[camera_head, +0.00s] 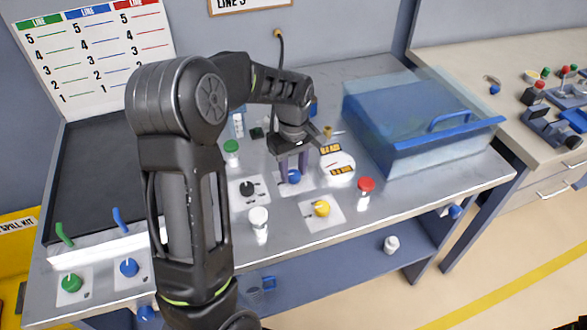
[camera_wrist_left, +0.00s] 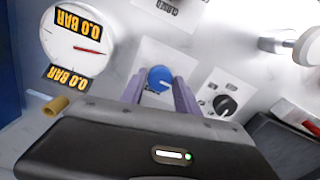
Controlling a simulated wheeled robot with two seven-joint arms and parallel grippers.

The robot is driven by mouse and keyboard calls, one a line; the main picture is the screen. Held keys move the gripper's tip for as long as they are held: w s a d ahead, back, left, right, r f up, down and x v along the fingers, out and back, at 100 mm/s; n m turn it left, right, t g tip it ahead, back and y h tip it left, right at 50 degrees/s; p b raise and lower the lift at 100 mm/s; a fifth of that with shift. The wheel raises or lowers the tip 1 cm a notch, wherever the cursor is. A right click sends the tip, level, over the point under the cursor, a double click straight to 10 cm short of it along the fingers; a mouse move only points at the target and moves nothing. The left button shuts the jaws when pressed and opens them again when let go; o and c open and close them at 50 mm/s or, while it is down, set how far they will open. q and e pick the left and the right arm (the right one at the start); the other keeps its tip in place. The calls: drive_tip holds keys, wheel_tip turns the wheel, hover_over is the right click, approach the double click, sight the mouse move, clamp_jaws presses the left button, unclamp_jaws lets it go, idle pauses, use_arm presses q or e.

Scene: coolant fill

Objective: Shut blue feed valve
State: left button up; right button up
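A blue round knob (camera_head: 294,176) sits on a light plate near the middle of the bench. It also shows in the left wrist view (camera_wrist_left: 160,79), with a white mark on its face. My left gripper (camera_head: 293,168) points down over it. Its two purple fingers stand apart on either side of the knob in the left wrist view (camera_wrist_left: 160,88); I cannot tell whether they touch it. Another blue knob (camera_head: 129,268) sits at the front left, below a blue lever (camera_head: 120,220). My right gripper is not in view.
A clear blue tank (camera_head: 400,125) stands at right.

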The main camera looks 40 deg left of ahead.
use_arm(q)
clamp_jaws()
drive_tip(key=shift+m, duration=0.3)
drive_tip(key=m+b, duration=0.1)
drive_tip(key=m, duration=0.7)
drive_tip(key=shift+m+b, duration=0.3)
drive_tip(key=shift+b, duration=0.1)
drive_tip(key=m, duration=0.4)
drive_tip(key=shift+m, duration=0.3)
drive_tip(key=shift+m+b, duration=0.3)
drive_tip(key=shift+m, duration=1.6)
